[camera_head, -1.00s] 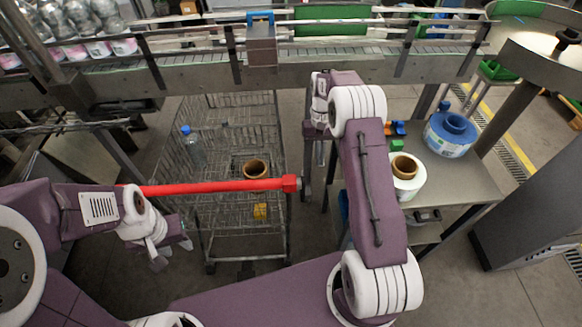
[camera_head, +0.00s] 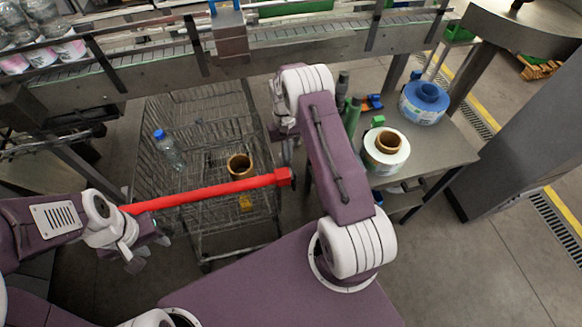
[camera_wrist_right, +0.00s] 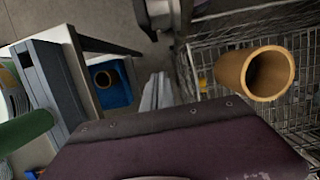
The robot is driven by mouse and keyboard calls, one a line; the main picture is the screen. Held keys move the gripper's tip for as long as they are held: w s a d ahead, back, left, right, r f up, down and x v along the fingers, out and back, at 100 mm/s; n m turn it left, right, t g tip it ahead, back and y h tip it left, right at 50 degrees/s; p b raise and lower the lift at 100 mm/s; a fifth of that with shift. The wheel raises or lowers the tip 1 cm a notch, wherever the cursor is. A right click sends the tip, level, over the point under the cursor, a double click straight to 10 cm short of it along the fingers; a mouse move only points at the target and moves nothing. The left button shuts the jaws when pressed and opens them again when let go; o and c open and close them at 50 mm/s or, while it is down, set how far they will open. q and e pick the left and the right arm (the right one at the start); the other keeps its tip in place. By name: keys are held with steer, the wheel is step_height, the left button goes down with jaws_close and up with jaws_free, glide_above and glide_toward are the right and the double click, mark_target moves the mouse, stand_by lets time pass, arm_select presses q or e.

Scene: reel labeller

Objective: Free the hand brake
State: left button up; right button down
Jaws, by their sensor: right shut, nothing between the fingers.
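A wire cart (camera_head: 205,110) stands in front of me with a red bar (camera_head: 205,193) across its near side. The bar ends at the right in a thicker red block (camera_head: 283,177). I cannot make out a separate brake lever. My right gripper (camera_head: 288,152) hangs down just behind and above that block, partly hidden by its own arm; it is shut and empty. Its pale fingers also show in the right wrist view (camera_wrist_right: 155,92). I cannot tell whether it touches the block. My left gripper (camera_head: 150,254) is open and empty, low at the left, below the bar's left end.
The cart holds a brown cardboard core (camera_head: 239,166), a blue-capped bottle (camera_head: 168,148) and a small yellow piece (camera_head: 245,203). A steel table (camera_head: 440,150) at the right bears a white reel (camera_head: 386,166) and a blue reel (camera_head: 424,110). The conveyor (camera_head: 150,75) runs behind.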

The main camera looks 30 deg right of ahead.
mark_target(291, 169)
steer(key=s, duration=0.1)
steer(key=s+f+p, duration=0.1)
steer(key=s, duration=0.1)
steer(key=s+a+f+p, duration=0.1)
steer(key=shift+s+f, duration=0.25)
steer(key=shift+s, duration=0.15)
steer(key=shift+a, duration=0.1)
